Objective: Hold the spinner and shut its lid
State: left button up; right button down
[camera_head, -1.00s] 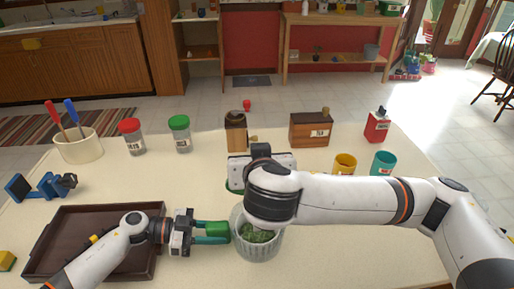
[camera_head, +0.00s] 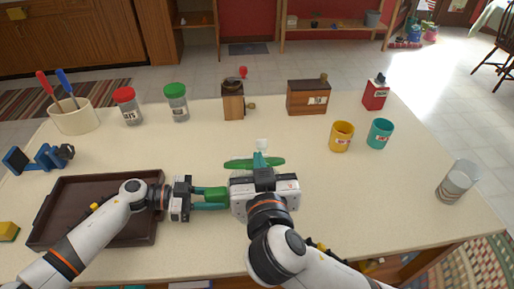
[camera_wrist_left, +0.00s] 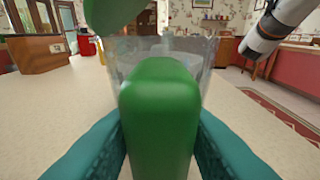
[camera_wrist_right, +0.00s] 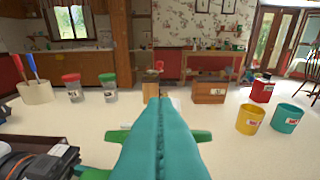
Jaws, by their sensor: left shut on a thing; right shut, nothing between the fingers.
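The spinner is a clear bowl with a green handle (camera_head: 214,193) on its left side. My left gripper (camera_head: 208,198) is shut on this handle, which fills the middle of the left wrist view (camera_wrist_left: 160,110). The clear bowl wall (camera_wrist_left: 205,52) shows behind it; in the head view my right gripper covers the bowl. The green lid (camera_head: 239,163) shows beyond my right gripper and, in the left wrist view, at the top left (camera_wrist_left: 112,12). My right gripper (camera_head: 261,160) is shut and empty, its teal fingertips at the lid; I cannot tell if they touch it.
A brown tray (camera_head: 159,222) lies under my left arm. Behind stand a utensil crock (camera_head: 72,118), red-lidded (camera_head: 127,108) and green-lidded (camera_head: 177,103) jars, and wooden boxes (camera_head: 308,99). Yellow (camera_head: 341,138) and teal (camera_head: 380,134) cups and a clear glass (camera_head: 458,183) stand right.

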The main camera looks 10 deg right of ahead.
jog(key=s+f+t, duration=0.1)
jog(key=s+f, duration=0.5)
jog(key=f, duration=0.6)
jog(key=shift+f, duration=0.35)
notch_tip(320, 180, up, 5)
jog(key=s+f, duration=0.3)
jog(key=s, duration=0.6)
jog(key=shift+s+f+t, duration=0.25)
jog(key=shift+f+t, duration=0.05)
